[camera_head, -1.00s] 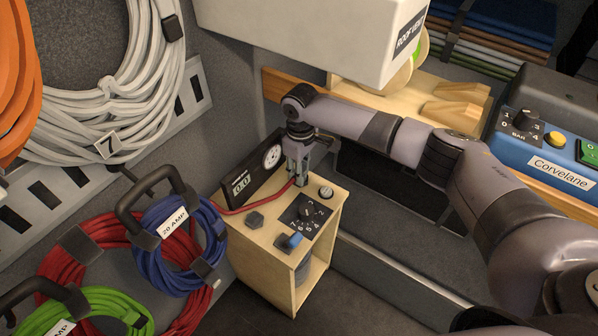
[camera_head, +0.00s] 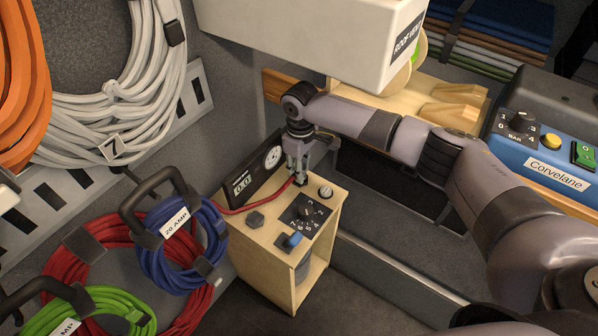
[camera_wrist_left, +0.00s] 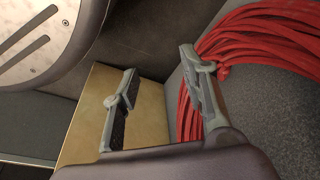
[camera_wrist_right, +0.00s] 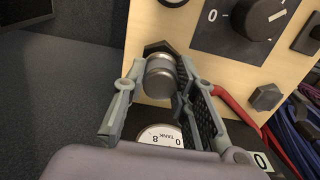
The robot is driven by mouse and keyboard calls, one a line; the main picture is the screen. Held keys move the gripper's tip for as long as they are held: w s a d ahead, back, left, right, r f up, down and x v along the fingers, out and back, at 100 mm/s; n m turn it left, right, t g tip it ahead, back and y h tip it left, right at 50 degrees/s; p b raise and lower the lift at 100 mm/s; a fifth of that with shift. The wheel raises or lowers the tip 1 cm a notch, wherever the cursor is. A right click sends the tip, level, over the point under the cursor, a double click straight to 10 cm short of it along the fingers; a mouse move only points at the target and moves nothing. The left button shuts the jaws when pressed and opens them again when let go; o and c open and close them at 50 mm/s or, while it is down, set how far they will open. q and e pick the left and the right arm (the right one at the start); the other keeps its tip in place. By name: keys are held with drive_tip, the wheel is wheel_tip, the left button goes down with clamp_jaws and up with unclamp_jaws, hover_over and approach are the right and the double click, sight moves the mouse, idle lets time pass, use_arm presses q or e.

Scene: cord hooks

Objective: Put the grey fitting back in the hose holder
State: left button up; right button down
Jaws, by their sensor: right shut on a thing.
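My right gripper (camera_head: 298,172) is shut on the grey fitting (camera_wrist_right: 160,78), a short ribbed metal cylinder between its fingers in the right wrist view. A black six-sided holder (camera_wrist_right: 156,47) shows just behind the fitting on the wooden panel; I cannot tell whether the fitting is seated in it or just clear of it. In the head view the gripper points down at the back of the wooden box top, and its fingers hide the fitting. A red hose (camera_head: 243,211) runs to the gripper. My left gripper (camera_wrist_left: 160,105) is open and empty in the left wrist view.
The wooden box (camera_head: 262,262) carries a dial (camera_head: 307,211), a blue switch (camera_head: 291,241), another black six-sided piece (camera_head: 255,219) and a gauge panel (camera_head: 253,174) behind. Blue (camera_head: 160,270) and red coils hang close at left. A white box (camera_head: 310,40) overhangs above.

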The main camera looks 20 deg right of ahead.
drive_tip(key=shift+r, duration=0.15)
use_arm(q)
drive_tip(key=shift+s+f+p, duration=0.2)
drive_tip(key=shift+f, duration=0.35)
drive_tip(key=shift+s+f+p, duration=0.15)
drive_tip(key=shift+f+p, duration=0.05)
drive_tip(key=shift+f, duration=0.3)
use_arm(e)
drive_tip(key=shift+r, duration=0.15)
drive_tip(key=shift+r+p, duration=0.3)
drive_tip(key=shift+p, duration=0.05)
use_arm(q)
drive_tip(key=shift+s+a+f, duration=0.15)
drive_tip(key=shift+s+f, duration=0.55)
drive_tip(key=shift+f, duration=0.1)
drive_tip(key=shift+s+a+f, duration=0.1)
drive_tip(key=shift+s+f, duration=0.55)
drive_tip(key=shift+f, duration=0.1)
use_arm(e)
drive_tip(key=shift+r, duration=0.15)
use_arm(q)
drive_tip(key=shift+f, duration=0.1)
